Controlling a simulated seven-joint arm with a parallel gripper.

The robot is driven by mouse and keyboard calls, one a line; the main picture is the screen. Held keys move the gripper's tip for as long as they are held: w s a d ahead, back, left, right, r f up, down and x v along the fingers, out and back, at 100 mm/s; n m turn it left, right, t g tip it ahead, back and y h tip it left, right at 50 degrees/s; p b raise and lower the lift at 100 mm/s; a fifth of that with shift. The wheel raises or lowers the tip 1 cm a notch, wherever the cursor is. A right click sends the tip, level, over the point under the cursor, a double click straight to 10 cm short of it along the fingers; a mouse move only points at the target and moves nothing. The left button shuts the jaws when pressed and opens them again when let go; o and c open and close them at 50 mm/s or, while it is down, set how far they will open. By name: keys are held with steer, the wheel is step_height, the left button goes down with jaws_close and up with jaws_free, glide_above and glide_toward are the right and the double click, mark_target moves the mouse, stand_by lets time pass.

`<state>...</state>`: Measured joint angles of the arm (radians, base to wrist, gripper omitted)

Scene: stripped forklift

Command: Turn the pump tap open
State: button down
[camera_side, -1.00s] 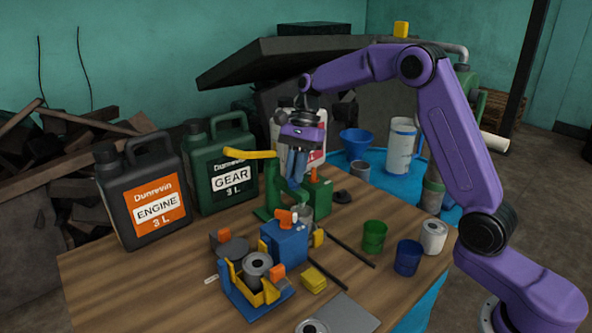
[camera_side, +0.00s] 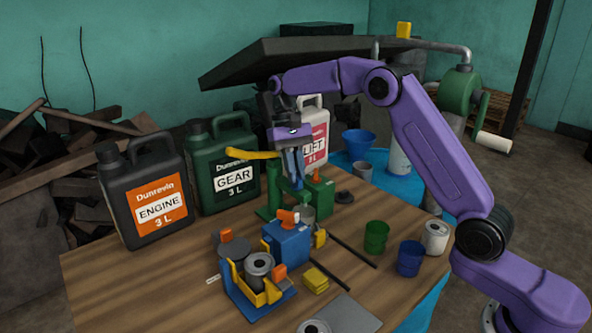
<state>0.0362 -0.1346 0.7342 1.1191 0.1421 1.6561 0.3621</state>
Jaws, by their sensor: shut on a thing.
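A green hand pump (camera_side: 274,188) with a long yellow lever (camera_side: 252,153) stands near the back of the wooden table, in front of the green GEAR can. My gripper (camera_side: 295,183) points down beside the pump's post, to the right of the lever. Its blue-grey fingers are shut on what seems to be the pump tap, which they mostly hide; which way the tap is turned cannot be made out. A green block (camera_side: 320,196) with an orange piece on top stands just right of the fingertips.
A blue block (camera_side: 287,244) with an orange tap-like piece and a blue-and-yellow holder (camera_side: 257,283) stand in front. ENGINE (camera_side: 157,205), GEAR (camera_side: 234,180) and LIFT (camera_side: 314,140) cans stand behind. Green (camera_side: 376,237) and blue cups (camera_side: 410,258) stand right.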

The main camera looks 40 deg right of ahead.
steer(key=shift+a+r+n+h, duration=0.15)
steer(key=shift+n+h, duration=0.45)
steer(key=shift+n, duration=1)
steer(key=c, duration=1.2)
jaws_free()
steer(key=shift+o, duration=0.2)
